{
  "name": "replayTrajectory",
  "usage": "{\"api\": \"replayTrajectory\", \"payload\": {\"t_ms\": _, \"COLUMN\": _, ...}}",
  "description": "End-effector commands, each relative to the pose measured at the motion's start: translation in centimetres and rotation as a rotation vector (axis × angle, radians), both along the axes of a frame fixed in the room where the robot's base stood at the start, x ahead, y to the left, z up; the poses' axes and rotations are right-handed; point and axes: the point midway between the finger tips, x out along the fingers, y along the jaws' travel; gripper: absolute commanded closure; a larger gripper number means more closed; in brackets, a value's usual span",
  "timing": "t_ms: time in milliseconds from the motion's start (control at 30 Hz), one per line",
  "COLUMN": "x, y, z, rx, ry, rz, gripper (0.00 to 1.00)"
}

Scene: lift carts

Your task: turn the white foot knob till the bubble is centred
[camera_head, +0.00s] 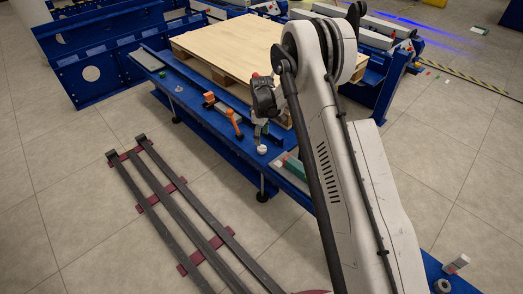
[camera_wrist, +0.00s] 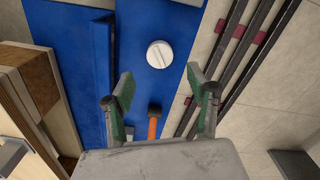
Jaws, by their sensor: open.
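The white foot knob (camera_head: 262,149) sits on the blue cart frame (camera_head: 205,128), near its front edge. In the wrist view it is a round white cap with a slot (camera_wrist: 159,54) on the blue surface. My gripper (camera_wrist: 163,92) is open, its two fingers spread apart and empty. The knob lies ahead of the fingertips in the picture, not between them. In the head view my gripper (camera_head: 261,132) hangs close above the knob; its fingers are small and partly hidden there. I cannot make out a bubble in either view.
An orange-handled tool (camera_head: 235,121) lies on the frame; its orange handle (camera_wrist: 153,124) shows below the fingers. A wooden pallet (camera_head: 228,45) stands behind. Dark rails (camera_head: 180,210) lie on the floor in front. A green-and-white item (camera_head: 293,166) is right of the knob.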

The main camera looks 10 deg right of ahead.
Motion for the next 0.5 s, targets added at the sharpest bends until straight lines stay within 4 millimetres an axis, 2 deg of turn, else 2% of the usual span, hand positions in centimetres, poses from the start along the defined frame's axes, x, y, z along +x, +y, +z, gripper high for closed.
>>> {"api": "replayTrajectory", "payload": {"t_ms": 33, "x": 0.0, "y": 0.0, "z": -1.4, "rx": 0.0, "ry": 0.0, "rz": 0.0, "gripper": 0.47}}
{"api": "replayTrajectory", "payload": {"t_ms": 200, "x": 0.0, "y": 0.0, "z": -4.3, "rx": 0.0, "ry": 0.0, "rz": 0.0, "gripper": 0.47}}
{"api": "replayTrajectory", "payload": {"t_ms": 400, "x": 0.0, "y": 0.0, "z": -6.6, "rx": 0.0, "ry": 0.0, "rz": 0.0, "gripper": 0.47}}
{"api": "replayTrajectory", "payload": {"t_ms": 500, "x": 0.0, "y": 0.0, "z": -7.2, "rx": 0.0, "ry": 0.0, "rz": 0.0, "gripper": 0.47}}
